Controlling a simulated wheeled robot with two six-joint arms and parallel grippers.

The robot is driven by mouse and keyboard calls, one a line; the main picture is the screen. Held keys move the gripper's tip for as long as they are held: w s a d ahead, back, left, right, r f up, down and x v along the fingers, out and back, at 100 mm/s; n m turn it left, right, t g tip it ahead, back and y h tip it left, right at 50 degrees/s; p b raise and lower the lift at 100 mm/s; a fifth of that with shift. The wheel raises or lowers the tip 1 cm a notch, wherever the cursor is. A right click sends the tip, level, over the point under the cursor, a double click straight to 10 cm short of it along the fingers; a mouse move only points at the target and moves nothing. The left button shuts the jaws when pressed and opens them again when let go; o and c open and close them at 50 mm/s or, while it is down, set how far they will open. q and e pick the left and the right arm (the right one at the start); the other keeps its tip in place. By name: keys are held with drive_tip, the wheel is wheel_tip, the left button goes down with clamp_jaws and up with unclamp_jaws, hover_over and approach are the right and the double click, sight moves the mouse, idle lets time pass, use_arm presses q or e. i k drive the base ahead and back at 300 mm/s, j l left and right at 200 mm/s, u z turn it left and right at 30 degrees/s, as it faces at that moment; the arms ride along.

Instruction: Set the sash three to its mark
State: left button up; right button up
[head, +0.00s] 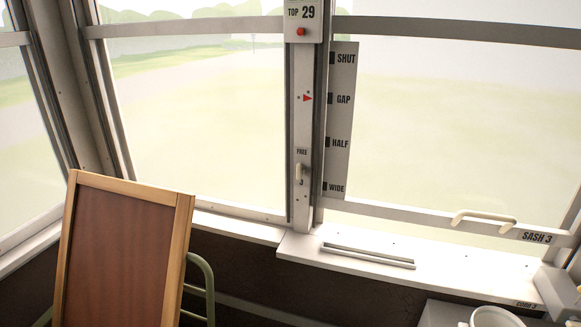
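Sash 3 is the right-hand window; its bottom rail (400,213) carries a cream pull handle (484,219) and a "SASH 3" label (536,237). A grey scale plate (340,120) at its left edge reads SHUT, GAP, HALF and WIDE downward, with a dark block beside each word. A red pointer (307,98) on the white post (302,125) points right, level with GAP. Lower on the post is a small cream latch (299,171) below the word FREE, with a 3 beside it. Neither gripper is in view.
A "TOP 29" box (302,20) with a red button tops the post. A slotted white sill (450,275) runs below the sash. A wood-framed brown panel (125,250) and a green tube frame (207,285) stand left. A white round container (495,317) is at lower right.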

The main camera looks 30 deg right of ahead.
sight(340, 58)
drive_tip(key=z, duration=2)
